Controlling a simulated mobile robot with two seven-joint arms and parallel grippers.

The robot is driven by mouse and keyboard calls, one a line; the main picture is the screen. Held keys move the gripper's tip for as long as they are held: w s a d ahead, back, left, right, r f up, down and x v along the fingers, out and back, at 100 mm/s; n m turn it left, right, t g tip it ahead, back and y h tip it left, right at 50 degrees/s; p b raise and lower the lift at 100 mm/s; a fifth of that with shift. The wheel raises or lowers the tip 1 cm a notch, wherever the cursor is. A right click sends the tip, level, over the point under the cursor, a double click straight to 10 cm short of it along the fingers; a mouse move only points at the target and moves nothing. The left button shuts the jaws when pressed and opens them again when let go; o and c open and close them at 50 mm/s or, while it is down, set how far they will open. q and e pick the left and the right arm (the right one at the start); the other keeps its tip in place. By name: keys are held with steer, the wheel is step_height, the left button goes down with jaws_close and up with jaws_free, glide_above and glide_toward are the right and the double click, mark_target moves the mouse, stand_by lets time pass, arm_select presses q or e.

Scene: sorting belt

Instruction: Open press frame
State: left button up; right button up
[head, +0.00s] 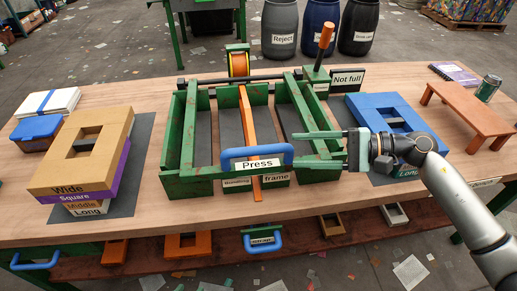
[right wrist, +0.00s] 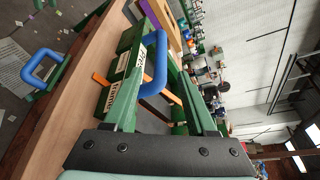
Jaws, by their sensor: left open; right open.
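The green press frame (head: 190,187) stands on the middle of the bench, with several upright slots. Its front has a blue handle (head: 231,154) above a "Press" label (head: 257,163), and a lower label reads "frame". An orange strap (head: 248,125) runs from an orange spool (head: 239,65) at the back over the front edge. My right gripper (head: 297,155) is open and empty, its fingers pointing left at the right end of the blue handle. In the right wrist view the handle (right wrist: 161,65) shows ahead, between the open fingers; contact cannot be told. My left gripper is not in view.
Stacked labelled frames (head: 60,175) stand left, with a blue box (head: 36,132). A blue frame (head: 372,108) lies right, behind my right arm. An orange-handled lever (head: 326,36) and a "Not full" sign (head: 348,78) rise behind. A small orange table (head: 470,110) stands at far right.

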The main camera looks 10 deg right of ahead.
mark_target(273, 150)
steer(key=p+x, duration=0.1)
steer(key=x, duration=0.9)
steer(key=shift+p, duration=0.4)
jaws_close()
stand_by(0.8)
